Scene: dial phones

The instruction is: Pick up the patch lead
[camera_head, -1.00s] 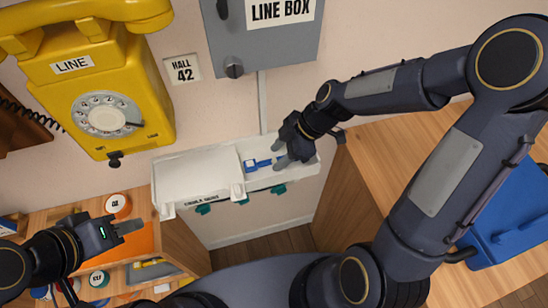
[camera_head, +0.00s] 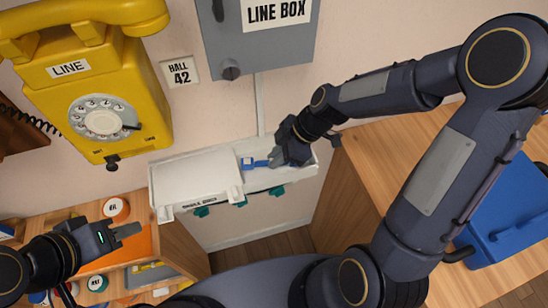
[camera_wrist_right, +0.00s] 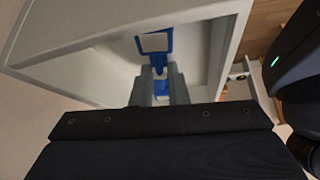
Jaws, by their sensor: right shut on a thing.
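The blue patch lead (camera_head: 247,163) lies in the open right part of the white wall tray (camera_head: 300,173). In the right wrist view the lead (camera_wrist_right: 155,42) shows a blue end with a pale face, and its narrower blue part runs between my fingers. My right gripper (camera_head: 275,161) is low in the tray; in the right wrist view the gripper (camera_wrist_right: 160,88) is shut on the lead. I cannot tell whether the lead is clear of the tray floor. My left gripper (camera_head: 128,230) is empty and away from the tray; its finger gap does not show clearly.
A white cover (camera_head: 195,176) closes the tray's left part. The yellow dial phone (camera_head: 100,100) hangs left of the tray, and the grey line box (camera_head: 260,35) is above. A blue case (camera_head: 515,215) sits on the wooden surface at right. Shelves with rolls stand at lower left.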

